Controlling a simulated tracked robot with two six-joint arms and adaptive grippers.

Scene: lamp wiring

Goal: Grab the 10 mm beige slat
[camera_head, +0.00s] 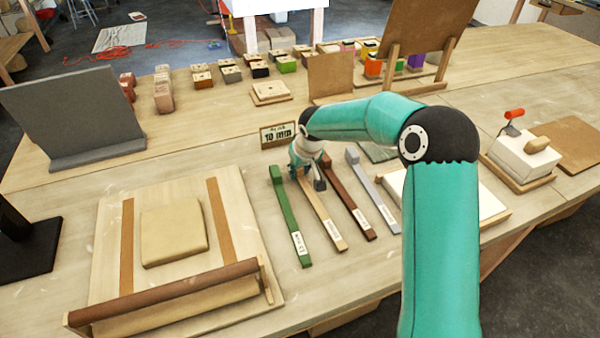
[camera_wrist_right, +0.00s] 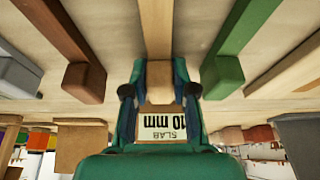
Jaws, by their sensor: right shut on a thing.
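The beige slat (camera_head: 324,217) lies on the table between the green slat (camera_head: 286,218) and the red-brown slat (camera_head: 347,199). A grey slat (camera_head: 374,192) lies further right. My right gripper (camera_head: 310,178) is over the far end of the beige slat and partly hides it. In the right wrist view, my right gripper's fingers (camera_wrist_right: 159,82) stand on either side of the end block of the beige slat (camera_wrist_right: 157,32) and are shut on it. My left gripper is not in view.
A small sign reading 10 mm (camera_head: 278,134) stands just behind the slats. A wooden board with a roller (camera_head: 229,185) lies to the left, and a white block with a red-handled tool (camera_head: 520,158) to the right. Several small coloured blocks stand further back.

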